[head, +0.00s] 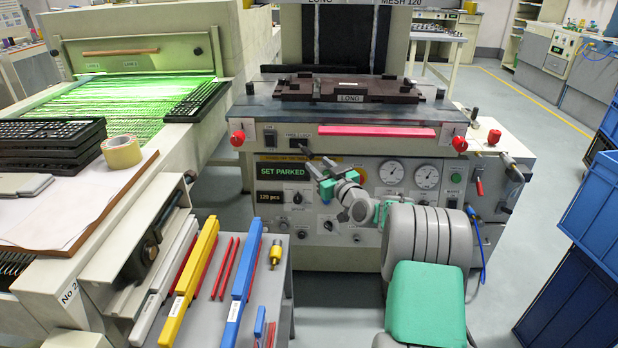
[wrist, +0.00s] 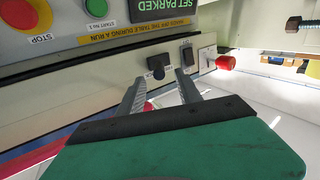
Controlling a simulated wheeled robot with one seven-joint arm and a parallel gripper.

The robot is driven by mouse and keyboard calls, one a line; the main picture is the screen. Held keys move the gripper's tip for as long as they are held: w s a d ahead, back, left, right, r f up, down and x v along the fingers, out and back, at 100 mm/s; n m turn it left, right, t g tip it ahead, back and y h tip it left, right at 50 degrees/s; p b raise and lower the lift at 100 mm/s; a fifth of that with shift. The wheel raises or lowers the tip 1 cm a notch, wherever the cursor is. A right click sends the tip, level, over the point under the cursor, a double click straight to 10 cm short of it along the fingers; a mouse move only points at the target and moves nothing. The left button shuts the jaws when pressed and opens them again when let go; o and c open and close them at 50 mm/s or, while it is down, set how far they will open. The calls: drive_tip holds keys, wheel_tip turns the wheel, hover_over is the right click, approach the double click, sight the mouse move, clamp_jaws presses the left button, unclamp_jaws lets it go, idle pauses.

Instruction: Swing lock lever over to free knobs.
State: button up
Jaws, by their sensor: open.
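The lock lever is a small black lever (head: 306,151) on the cream upper strip of the machine front, under a label that appears to read knob lock. In the wrist view the black lever (wrist: 157,72) shows just beyond and between my fingertips; I cannot tell whether they touch it. My gripper (head: 319,168) is open with nothing held, just below and right of the lever in the head view. Its two grey fingers also show in the wrist view (wrist: 159,80). Red knobs stand at the left (head: 237,138) and right (head: 460,143) ends of the strip; one red knob (wrist: 225,62) shows in the wrist view.
A black rocker switch (head: 270,137) sits left of the lever. A pink-red bar (head: 348,131) runs along the table edge. A side table with coloured bars (head: 196,260) stands at lower left.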

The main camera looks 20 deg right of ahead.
sight(312, 156)
drive_tip(key=w, duration=0.7)
drive_tip(key=shift+w+a+r+b, duration=0.15)
drive_tip(key=shift+w+a+b, duration=0.2)
clamp_jaws()
idle(1.0)
